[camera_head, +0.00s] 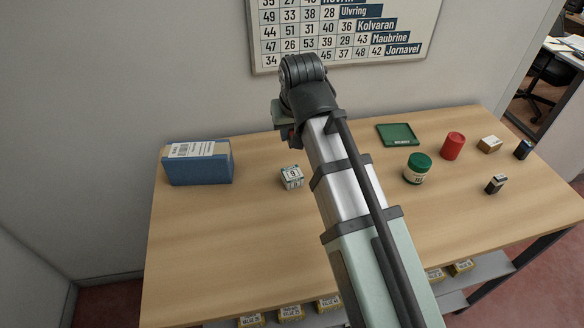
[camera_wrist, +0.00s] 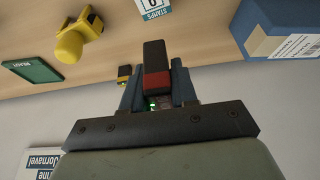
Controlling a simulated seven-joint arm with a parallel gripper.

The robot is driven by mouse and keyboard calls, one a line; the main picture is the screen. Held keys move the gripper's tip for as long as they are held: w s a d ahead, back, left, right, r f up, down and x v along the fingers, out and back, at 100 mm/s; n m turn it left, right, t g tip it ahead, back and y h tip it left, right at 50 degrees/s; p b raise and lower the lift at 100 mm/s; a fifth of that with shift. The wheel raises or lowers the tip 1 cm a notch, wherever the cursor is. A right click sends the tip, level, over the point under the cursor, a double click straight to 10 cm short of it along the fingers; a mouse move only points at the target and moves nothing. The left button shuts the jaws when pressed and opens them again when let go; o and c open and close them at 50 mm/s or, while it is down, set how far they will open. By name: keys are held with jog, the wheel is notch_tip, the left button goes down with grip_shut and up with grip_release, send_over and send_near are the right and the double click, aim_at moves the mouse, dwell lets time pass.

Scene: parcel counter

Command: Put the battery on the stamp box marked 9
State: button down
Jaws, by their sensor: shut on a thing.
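The stamp box (camera_head: 291,177) is a small white box marked 9, standing on the counter left of my arm. Its label also shows at the top of the wrist view (camera_wrist: 155,8). My gripper (camera_wrist: 156,88) is shut on the battery (camera_wrist: 155,55), a black block with a red band that stands out between the two fingers. In the head view my gripper (camera_head: 290,134) hangs above and behind the stamp box, apart from it, and my wrist hides most of it. The battery is hardly visible there.
A blue box (camera_head: 198,168) stands to the left. To the right are a green tray (camera_head: 397,134), a green-lidded jar (camera_head: 417,170), a red cylinder (camera_head: 453,146) and several small items. A yellow object (camera_wrist: 70,46) shows in the wrist view. The front left counter is clear.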

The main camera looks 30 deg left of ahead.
aim_at(291, 171)
jog(key=shift+f, duration=4.85)
jog(key=shift+f, duration=0.1)
jog(key=c, duration=0.9)
grip_release()
jog(key=shift+v, duration=6.1)
